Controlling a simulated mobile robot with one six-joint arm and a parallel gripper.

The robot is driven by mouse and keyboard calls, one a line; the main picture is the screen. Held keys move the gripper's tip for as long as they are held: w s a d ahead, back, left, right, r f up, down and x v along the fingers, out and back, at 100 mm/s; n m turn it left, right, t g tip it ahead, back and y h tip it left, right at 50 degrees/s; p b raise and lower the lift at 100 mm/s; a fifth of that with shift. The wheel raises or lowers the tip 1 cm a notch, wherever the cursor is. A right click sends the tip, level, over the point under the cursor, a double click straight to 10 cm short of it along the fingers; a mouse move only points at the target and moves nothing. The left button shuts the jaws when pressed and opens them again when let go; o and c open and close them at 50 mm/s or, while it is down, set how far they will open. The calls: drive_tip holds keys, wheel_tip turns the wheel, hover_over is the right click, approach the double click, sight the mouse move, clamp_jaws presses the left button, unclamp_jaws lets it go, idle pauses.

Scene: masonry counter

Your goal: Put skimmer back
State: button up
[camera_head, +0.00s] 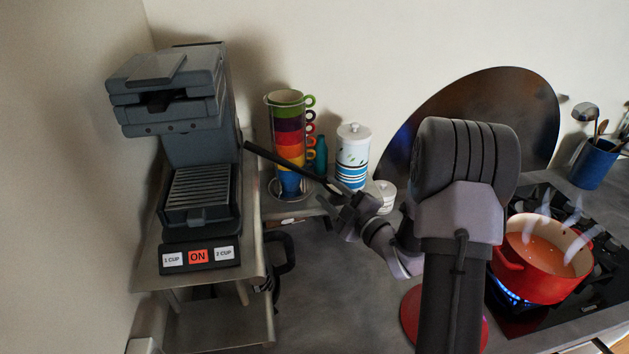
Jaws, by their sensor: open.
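My gripper (352,208) is open above the counter, left of my arm's upper link. A long dark handle (285,163) runs from beside the jaws up and left, in front of the stacked cups. It may be the skimmer's, but I see no skimmer head on it. I cannot tell whether it touches the jaws. A blue utensil holder (592,165) stands at the far right with several utensils in it. One is a metal round-headed utensil (585,112); I cannot tell whether it is a ladle or a skimmer.
A red pot (541,262) of orange liquid steams on a lit burner. A coffee machine (190,150) stands left. Stacked cups (290,125), a white canister (353,155) and a small white jar (386,197) stand behind my gripper. My arm partly hides a red round thing (411,315).

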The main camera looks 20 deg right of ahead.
sight(318, 180)
drive_tip(key=x, duration=0.6)
drive_tip(key=shift+a+r, duration=0.1)
drive_tip(key=shift+r, duration=0.25)
clamp_jaws()
